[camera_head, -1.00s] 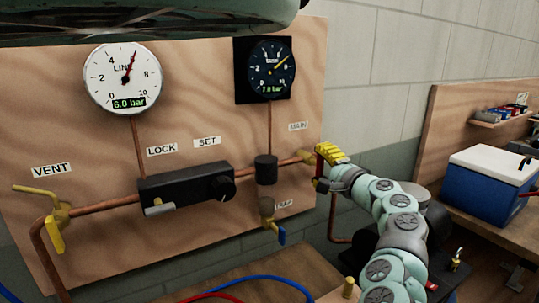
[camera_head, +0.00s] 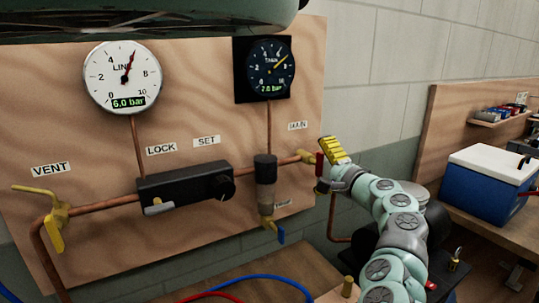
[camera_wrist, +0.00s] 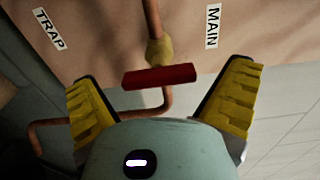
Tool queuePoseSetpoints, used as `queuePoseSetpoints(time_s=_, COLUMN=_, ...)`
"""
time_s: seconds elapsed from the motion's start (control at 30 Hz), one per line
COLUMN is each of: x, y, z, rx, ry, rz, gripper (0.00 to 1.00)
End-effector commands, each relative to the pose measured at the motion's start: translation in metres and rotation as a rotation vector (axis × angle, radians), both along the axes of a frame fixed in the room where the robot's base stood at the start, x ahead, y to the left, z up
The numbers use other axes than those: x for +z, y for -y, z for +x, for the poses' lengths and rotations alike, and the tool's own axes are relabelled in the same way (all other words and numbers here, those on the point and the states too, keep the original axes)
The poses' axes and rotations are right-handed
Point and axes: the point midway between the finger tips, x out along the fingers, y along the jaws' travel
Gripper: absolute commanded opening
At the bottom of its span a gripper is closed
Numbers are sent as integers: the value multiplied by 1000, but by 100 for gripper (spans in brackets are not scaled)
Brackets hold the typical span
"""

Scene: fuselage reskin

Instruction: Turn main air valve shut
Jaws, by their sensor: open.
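The main air valve has a brass body (camera_head: 308,157) at the right end of the copper pipe, below the MAIN label (camera_head: 298,126). Its red handle (camera_head: 319,165) stands upright in the head view, partly behind my gripper (camera_head: 334,151). In the wrist view the red handle (camera_wrist: 159,78) lies crosswise to the pipe, just in front of the brass body (camera_wrist: 159,51). My gripper (camera_wrist: 162,82) is open, with one yellow finger on each side of the handle. Gaps show between the handle's ends and both fingers.
Yellow VENT lever (camera_head: 56,235), black LOCK/SET regulator (camera_head: 186,187) and blue-handled trap valve (camera_head: 275,231) lie left along the panel. White gauge (camera_head: 122,78) reads 6.0 bar; dark gauge (camera_head: 265,69) hangs above. A blue cooler (camera_head: 490,192) stands at right.

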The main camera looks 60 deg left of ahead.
Motion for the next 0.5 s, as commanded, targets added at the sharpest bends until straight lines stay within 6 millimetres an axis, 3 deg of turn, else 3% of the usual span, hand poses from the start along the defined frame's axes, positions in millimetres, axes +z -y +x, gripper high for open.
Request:
queuePoseSetpoints(time_s=0.17, x=1, y=10, z=-1, rx=1, ry=0, rz=2, gripper=100)
queuePoseSetpoints(time_s=0.5, x=-1, y=48, z=-4, rx=-5, ry=-2, rz=1, gripper=100)
